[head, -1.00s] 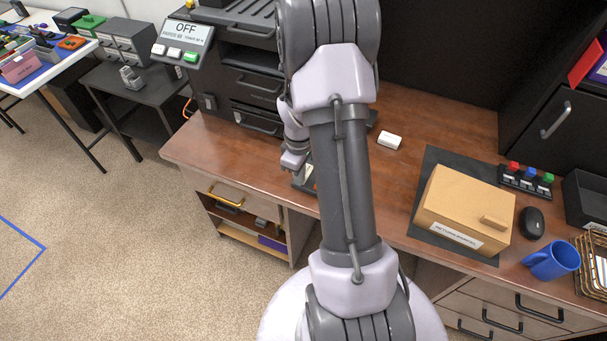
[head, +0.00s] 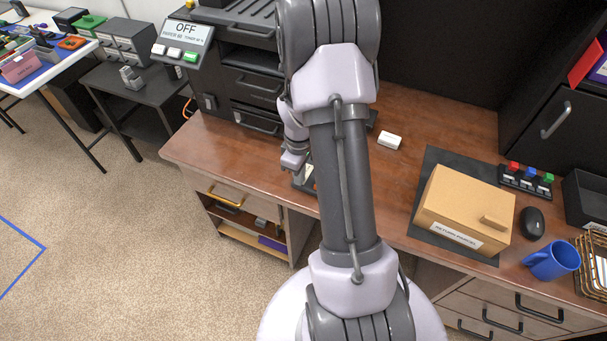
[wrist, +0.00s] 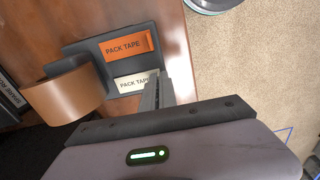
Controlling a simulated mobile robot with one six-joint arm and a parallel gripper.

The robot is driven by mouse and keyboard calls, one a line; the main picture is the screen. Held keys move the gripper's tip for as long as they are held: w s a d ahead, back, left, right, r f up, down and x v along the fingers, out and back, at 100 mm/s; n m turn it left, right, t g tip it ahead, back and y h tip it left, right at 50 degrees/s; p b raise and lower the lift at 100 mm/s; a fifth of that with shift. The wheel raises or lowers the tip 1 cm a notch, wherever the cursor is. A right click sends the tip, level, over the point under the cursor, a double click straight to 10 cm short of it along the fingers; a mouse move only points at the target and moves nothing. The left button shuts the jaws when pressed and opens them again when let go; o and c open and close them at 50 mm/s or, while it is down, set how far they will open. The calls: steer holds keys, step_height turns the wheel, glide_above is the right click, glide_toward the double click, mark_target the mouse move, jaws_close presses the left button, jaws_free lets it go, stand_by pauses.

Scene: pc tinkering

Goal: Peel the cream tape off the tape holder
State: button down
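In the wrist view a dark grey tape holder (wrist: 124,46) lies on the wooden desk. It carries an orange strip (wrist: 130,47) marked PACK TAPE and, beside it, the cream tape (wrist: 130,82) with the same print. A brown tape roll (wrist: 62,95) is at the holder's left. My gripper's dark fingers (wrist: 155,92) are close together over the cream tape's right end and hide it. I cannot tell whether they grip it. In the head view my gripper (head: 291,163) is low by the desk's front edge, and the holder (head: 307,182) is partly hidden by my arm.
A small white block (head: 389,141) and a tan box (head: 465,208) on a dark mat (head: 426,178) stand right of my arm. A mouse (head: 532,223) and blue mug (head: 553,260) are farther right. A dark machine with an OFF panel (head: 184,41) rises behind left.

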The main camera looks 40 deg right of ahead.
steer(key=shift+s+a+r+p, duration=0.1)
steer(key=shift+a+r+p, duration=0.15)
steer(key=shift+r+p, duration=0.55)
steer(key=shift+s+a+r+p, duration=0.1)
steer(key=shift+a+r+p, duration=0.15)
steer(key=shift+r+p, duration=0.5)
stand_by(0.4)
steer(key=shift+r, duration=0.2)
step_height(320, 180, up, 5)
steer(key=p, duration=0.3)
steer(key=shift+p, duration=0.35)
